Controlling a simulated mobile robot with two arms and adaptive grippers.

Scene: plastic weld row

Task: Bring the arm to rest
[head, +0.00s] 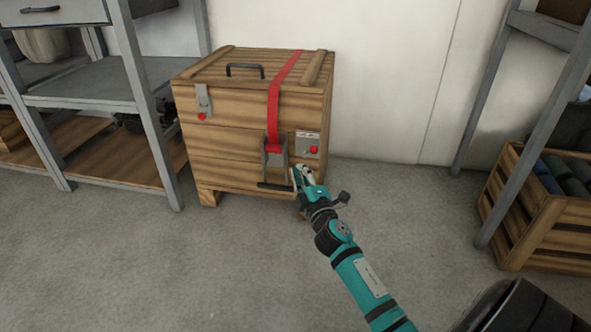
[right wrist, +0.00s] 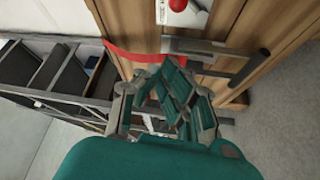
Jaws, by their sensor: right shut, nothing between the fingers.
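My right gripper (head: 300,179) is shut and empty. It is in front of the lower right part of a wooden crate's front face, close to a black bar handle (head: 275,186) below a red strap (head: 275,105). In the right wrist view the gripper (right wrist: 178,100) shows near the strap (right wrist: 140,52) and a dark bar (right wrist: 250,68). I cannot tell whether the fingers touch the bar. My right arm (head: 360,280) reaches in from the lower right. My left gripper is not in view.
The wooden crate (head: 230,145) has a lid handle (head: 245,67) and latches with red buttons (head: 313,150). A grey shelf (head: 85,80) stands at the left. A slatted crate (head: 545,215) with dark rolls stands at the right beside a rack post. The floor between is clear.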

